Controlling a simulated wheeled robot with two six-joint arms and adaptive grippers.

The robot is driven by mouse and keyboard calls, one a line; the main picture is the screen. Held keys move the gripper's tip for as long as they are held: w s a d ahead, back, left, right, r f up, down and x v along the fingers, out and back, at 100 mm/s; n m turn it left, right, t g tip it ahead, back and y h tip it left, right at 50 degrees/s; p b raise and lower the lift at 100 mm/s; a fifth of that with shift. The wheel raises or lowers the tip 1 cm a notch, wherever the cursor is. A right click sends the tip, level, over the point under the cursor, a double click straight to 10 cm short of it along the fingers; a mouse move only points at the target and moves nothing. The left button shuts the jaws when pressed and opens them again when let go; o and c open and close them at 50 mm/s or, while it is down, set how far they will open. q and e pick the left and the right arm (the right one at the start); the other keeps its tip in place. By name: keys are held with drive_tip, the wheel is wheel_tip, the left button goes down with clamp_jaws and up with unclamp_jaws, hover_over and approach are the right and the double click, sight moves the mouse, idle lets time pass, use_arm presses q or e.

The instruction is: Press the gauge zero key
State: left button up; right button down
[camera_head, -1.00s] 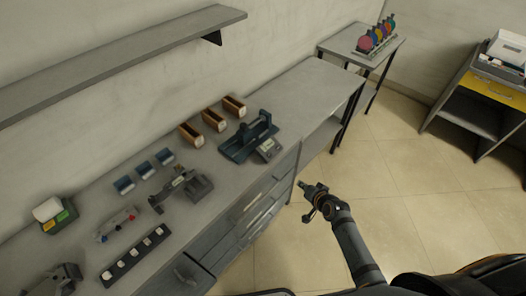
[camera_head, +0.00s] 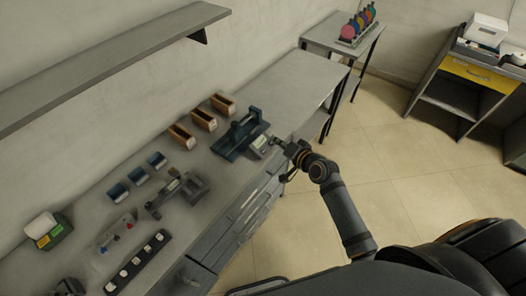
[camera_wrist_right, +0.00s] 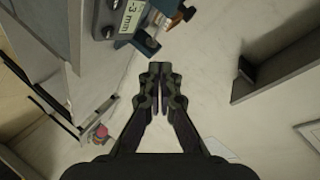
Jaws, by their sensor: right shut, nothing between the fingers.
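The gauge (camera_head: 259,142) is a small grey box with a light display at the front of the dark blue fixture (camera_head: 229,150) on the bench. In the right wrist view the gauge (camera_wrist_right: 104,12) is cut by the top edge; its display reads "-3 mm". A small dark round spot on its face may be a key; I cannot tell which. My right gripper (camera_head: 276,142) is shut and empty, just right of the gauge at the bench's front edge. In the wrist view its fingertips (camera_wrist_right: 160,68) are together, apart from the gauge. My left gripper is not in view.
The bench holds brown bins (camera_head: 203,120), blue bins (camera_head: 138,174), a grey clamp-like device (camera_head: 177,192) and a dark strip with white pieces (camera_head: 137,263). A wall shelf (camera_head: 110,66) hangs above. The bench's far right part is bare.

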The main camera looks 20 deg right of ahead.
sight(263, 151)
drive_tip(key=shift+w+a+f+b, duration=0.4)
drive_tip(key=shift+w+f+b, duration=0.1)
drive_tip(key=shift+f+b, duration=0.8)
drive_tip(key=shift+w+a+f+b, duration=0.35)
drive_tip(key=shift+w+f+b, duration=0.1)
drive_tip(key=shift+f+b, duration=0.8)
drive_tip(key=shift+w+a+f+b, duration=0.4)
drive_tip(key=shift+w+f+b, duration=0.1)
drive_tip(key=shift+f+b, duration=0.8)
drive_tip(key=shift+f, duration=0.2)
drive_tip(key=shift+w+a+f, duration=0.1)
drive_tip(key=shift+w+f, duration=0.05)
drive_tip(key=shift+f, duration=0.1)
drive_tip(key=shift+a+f+b, duration=0.1)
drive_tip(key=shift+f+b, duration=0.25)
drive_tip(key=shift+r, duration=0.1)
drive_tip(key=shift+s+d+r+p, duration=0.2)
drive_tip(key=shift+r+p, duration=0.4)
drive_tip(key=shift+p, duration=0.2)
